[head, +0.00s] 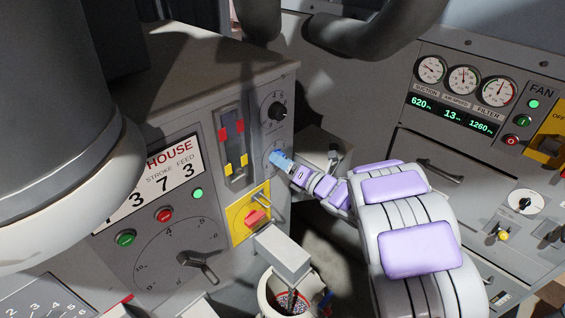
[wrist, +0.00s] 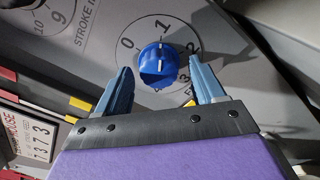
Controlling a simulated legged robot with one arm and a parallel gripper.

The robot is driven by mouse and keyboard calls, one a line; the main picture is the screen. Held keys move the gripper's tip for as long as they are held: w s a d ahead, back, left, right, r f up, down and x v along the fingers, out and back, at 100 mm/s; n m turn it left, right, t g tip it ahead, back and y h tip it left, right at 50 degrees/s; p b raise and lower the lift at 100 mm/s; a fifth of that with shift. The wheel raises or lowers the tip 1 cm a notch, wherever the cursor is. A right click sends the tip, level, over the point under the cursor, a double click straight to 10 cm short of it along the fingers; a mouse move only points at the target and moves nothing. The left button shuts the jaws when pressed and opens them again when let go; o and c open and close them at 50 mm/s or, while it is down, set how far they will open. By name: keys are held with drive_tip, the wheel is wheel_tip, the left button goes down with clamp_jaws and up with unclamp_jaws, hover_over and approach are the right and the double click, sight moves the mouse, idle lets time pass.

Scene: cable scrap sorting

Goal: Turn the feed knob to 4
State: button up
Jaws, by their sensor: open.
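The blue knob (wrist: 157,65) sits on the grey panel, on a dial marked 0, 1, 2 and on. Its white line points up at about the 1. Its own label is not readable. My gripper (wrist: 162,72) is open, with one blue finger on each side of the knob; I cannot tell whether either touches it. In the head view, my gripper (head: 277,156) is at the right part of the cabinet front and hides the knob.
A black knob (head: 278,110) on another dial sits just above. A slot with red and yellow markers (head: 232,148) is to the left. A yellow switch plate with a red handle (head: 254,217) is below left. A grey box (head: 282,252) stands below.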

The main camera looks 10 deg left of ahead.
drive_tip(key=shift+w, duration=0.15)
drive_tip(key=shift+c, duration=0.3)
drive_tip(key=shift+a, duration=0.3)
drive_tip(key=c, duration=0.5)
drive_tip(key=shift+d, duration=0.1)
drive_tip(key=c, duration=0.5)
